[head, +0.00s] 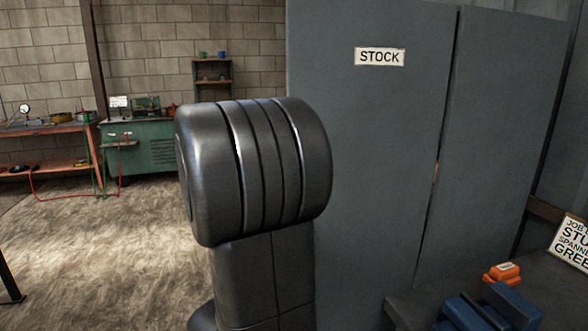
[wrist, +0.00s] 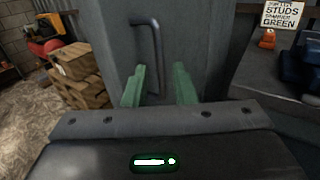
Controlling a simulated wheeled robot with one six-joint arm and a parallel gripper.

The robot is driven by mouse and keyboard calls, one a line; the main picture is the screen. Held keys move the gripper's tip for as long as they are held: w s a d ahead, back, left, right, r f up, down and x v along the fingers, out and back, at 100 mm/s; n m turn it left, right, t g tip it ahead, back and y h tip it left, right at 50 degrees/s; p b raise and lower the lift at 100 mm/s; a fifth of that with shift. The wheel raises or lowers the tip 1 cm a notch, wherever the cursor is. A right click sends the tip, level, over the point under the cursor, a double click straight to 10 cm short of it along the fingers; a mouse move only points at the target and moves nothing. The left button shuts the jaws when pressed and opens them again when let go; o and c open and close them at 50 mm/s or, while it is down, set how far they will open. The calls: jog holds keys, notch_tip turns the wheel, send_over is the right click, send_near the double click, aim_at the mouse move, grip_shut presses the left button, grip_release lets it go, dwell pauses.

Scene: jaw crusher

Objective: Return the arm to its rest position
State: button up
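My arm (head: 255,170) stands up in the middle of the head view, with a dark rounded joint at its top. My gripper (wrist: 159,80) does not show in the head view. In the wrist view its two green fingers stand apart with nothing held between them. Beyond the fingers is a grey door with a dark bar handle (wrist: 156,45). The handle's lower end appears in the gap between the fingers, but I see no grip on it.
A tall grey cabinet marked STOCK (head: 365,130) stands close on the right. A bench (head: 545,285) at lower right holds an orange item (head: 503,273) and a blue tool (head: 490,310). Stacked boxes (wrist: 80,75) are left in the wrist view. Floor (head: 100,245) at left is clear.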

jog(key=shift+x, duration=0.95)
jog(key=shift+v, duration=4.75)
jog(key=shift+x, duration=6.65)
jog(key=shift+w+d, duration=0.1)
jog(key=shift+w, duration=0.2)
